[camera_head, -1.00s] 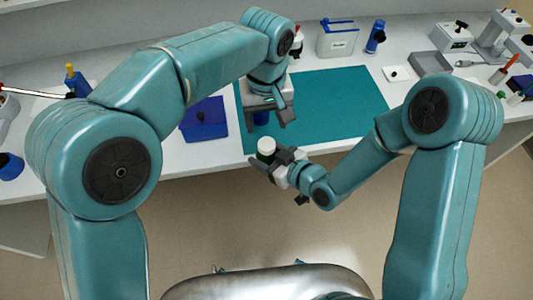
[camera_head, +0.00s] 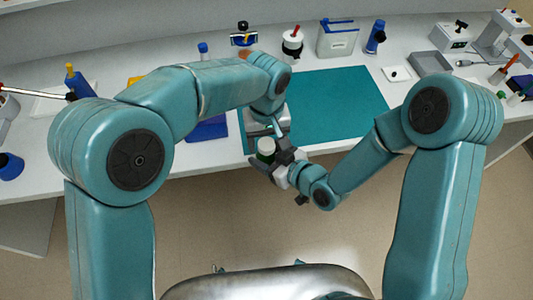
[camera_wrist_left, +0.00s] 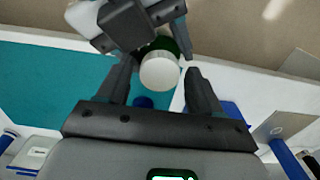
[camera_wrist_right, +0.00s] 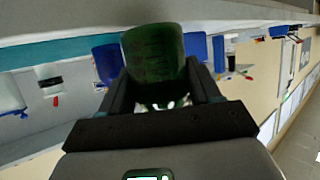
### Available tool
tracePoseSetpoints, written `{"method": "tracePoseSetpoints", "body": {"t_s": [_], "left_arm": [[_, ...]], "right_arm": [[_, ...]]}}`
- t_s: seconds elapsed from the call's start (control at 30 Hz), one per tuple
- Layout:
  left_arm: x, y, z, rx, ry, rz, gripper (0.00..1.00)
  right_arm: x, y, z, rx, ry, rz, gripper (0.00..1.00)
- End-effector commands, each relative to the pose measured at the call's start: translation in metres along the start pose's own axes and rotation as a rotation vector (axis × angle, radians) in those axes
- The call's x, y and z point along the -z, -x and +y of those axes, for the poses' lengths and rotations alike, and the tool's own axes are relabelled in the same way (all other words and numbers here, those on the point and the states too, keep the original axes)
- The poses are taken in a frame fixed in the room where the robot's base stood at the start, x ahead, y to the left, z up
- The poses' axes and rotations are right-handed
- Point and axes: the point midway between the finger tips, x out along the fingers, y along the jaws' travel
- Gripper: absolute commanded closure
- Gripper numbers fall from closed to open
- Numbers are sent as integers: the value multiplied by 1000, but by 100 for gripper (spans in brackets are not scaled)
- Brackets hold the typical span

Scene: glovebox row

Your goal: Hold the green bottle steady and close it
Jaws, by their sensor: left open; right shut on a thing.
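The green bottle (camera_wrist_right: 155,55) is clamped between the fingers of my right gripper (camera_wrist_right: 161,88), in the air by the bench's front edge. In the head view the bottle (camera_head: 265,157) shows a white cap (camera_head: 266,145) on top. I cannot tell how tightly the cap sits. My left gripper (camera_head: 272,128) is open just beside the bottle top. In the left wrist view the white cap (camera_wrist_left: 160,71) lies between the two spread left fingertips, with a gap on both sides. Part of the bottle is hidden by my right gripper.
A teal mat (camera_head: 340,100) lies on the bench, mostly clear. A blue box (camera_head: 208,130) is left of it. A red-topped white bottle (camera_head: 292,45), a white container (camera_head: 338,40) and a blue tube (camera_head: 376,38) stand behind. A grey tray (camera_head: 430,63) is at right.

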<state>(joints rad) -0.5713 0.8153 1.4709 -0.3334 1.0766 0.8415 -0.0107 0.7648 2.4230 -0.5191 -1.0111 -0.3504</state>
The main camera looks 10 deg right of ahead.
Motion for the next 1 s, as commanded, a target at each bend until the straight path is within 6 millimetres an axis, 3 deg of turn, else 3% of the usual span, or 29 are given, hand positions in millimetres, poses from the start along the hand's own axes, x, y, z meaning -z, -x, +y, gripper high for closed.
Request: {"method": "tracePoseSetpoints", "body": {"t_s": [0.27, 0.43, 0.47, 0.67, 0.7, 0.8, 1.0], "left_arm": [[0, -1, 0, -1, 1, 1, 35], [0, -1, 0, -1, 1, 1, 87], [0, -1, 0, 0, 1, 0, 92], [0, -1, 0, 0, -6, 0, 92], [0, -1, 0, 0, -6, 0, 53], [0, -1, 0, 0, -6, 0, 26], [0, -1, 0, 0, -6, 1, 26]], "right_arm": [[0, 0, 0, 0, 0, 1, 100], [0, 0, 0, 0, 0, 1, 100], [0, 0, 0, 0, 0, 1, 100], [0, 0, 0, -1, 0, 1, 100], [0, 0, 0, -1, 0, 1, 100], [0, 0, 0, -1, 0, 1, 100], [0, 0, 0, -1, 0, 1, 100]]}}
